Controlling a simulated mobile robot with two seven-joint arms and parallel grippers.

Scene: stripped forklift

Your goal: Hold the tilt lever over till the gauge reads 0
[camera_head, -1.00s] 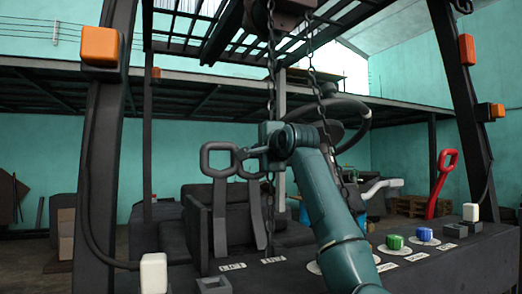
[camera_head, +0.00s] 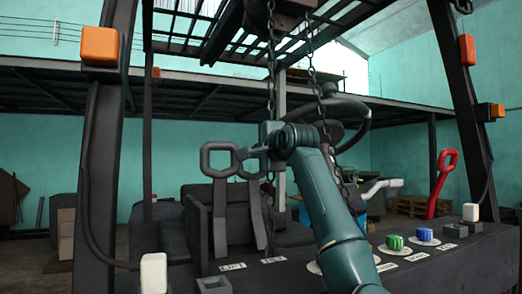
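The grey tilt lever (camera_head: 257,206) with its loop handle stands on the console, leaning left at the top. Its floor label is small and hard to read. My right gripper (camera_head: 250,152) is at the upper edge of its loop and appears to touch it. The fingers are small and overlap the handle, so their opening is unclear. A similar lever (camera_head: 220,215) with a label reading LIFT stands just left. My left gripper is not in view. I can make out no gauge or reading; my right arm covers part of the console.
A red lever (camera_head: 441,180) stands at the right. Green (camera_head: 394,242) and blue (camera_head: 424,234) knobs sit on the console. A chain (camera_head: 271,90) hangs beside my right gripper, and the steering wheel (camera_head: 350,108) is behind. Dark posts rise at both sides.

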